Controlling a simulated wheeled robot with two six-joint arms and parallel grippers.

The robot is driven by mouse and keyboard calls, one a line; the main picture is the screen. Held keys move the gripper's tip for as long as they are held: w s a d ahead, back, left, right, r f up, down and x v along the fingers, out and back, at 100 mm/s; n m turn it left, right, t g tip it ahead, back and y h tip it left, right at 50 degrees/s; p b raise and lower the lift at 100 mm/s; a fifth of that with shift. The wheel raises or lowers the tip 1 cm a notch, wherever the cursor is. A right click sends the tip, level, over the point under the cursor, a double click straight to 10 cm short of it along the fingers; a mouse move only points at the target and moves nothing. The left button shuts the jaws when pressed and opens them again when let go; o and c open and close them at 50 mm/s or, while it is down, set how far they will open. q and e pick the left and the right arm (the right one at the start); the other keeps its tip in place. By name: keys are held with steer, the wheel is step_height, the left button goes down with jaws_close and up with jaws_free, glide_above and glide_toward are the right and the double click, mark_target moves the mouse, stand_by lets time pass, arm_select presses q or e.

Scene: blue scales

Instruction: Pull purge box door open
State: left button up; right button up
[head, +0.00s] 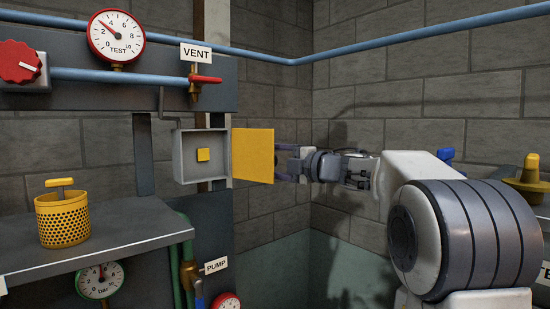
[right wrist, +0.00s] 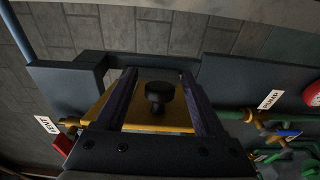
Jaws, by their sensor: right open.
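In the right wrist view the door (right wrist: 118,108) carries a black knob (right wrist: 158,97). The open fingers (right wrist: 158,75) lie on both sides of the knob, with gaps between. The knob is hidden in the head view. My left gripper is not in view.
A grey shelf (head: 110,232) with a yellow perforated basket (head: 62,218) is at the lower left. A VENT valve (head: 205,80) with a red handle sits above the box. A PUMP sign (head: 215,266) is below. Bare wall lies right of the door.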

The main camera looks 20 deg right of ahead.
steer(key=s+d+r+b, duration=0.1)
steer(key=s+d+r, duration=0.7)
steer(key=r, duration=0.3)
steer(key=shift+s+d+b, duration=0.15)
steer(key=shift+s+b, duration=0.05)
steer(key=shift+b, duration=0.15)
